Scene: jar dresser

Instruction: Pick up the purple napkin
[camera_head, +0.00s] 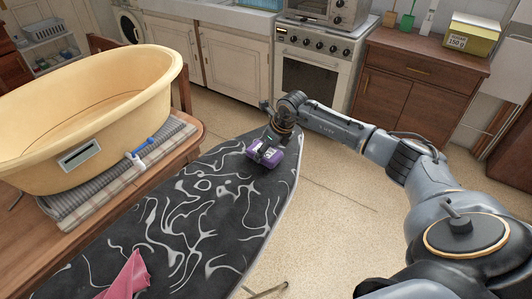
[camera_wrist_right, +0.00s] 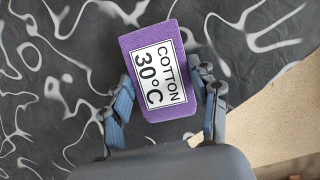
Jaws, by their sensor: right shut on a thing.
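The purple napkin (camera_wrist_right: 142,44) is a small folded block with a white label reading "COTTON 30°C". In the head view the purple napkin (camera_head: 266,153) is at the far right part of the black ironing board (camera_head: 165,225), which has a white swirl pattern. My right gripper (camera_wrist_right: 163,100) has its two fingers on opposite sides of the napkin and is shut on it. I cannot tell whether the napkin touches the board or is just above it. My left gripper is not in view.
A pink cloth (camera_head: 125,278) lies at the board's near end. A yellow tub (camera_head: 90,110) stands on cloths on a wooden table at left. A stove (camera_head: 315,65) and brown cabinet (camera_head: 412,80) stand behind. Floor is clear between them and the board.

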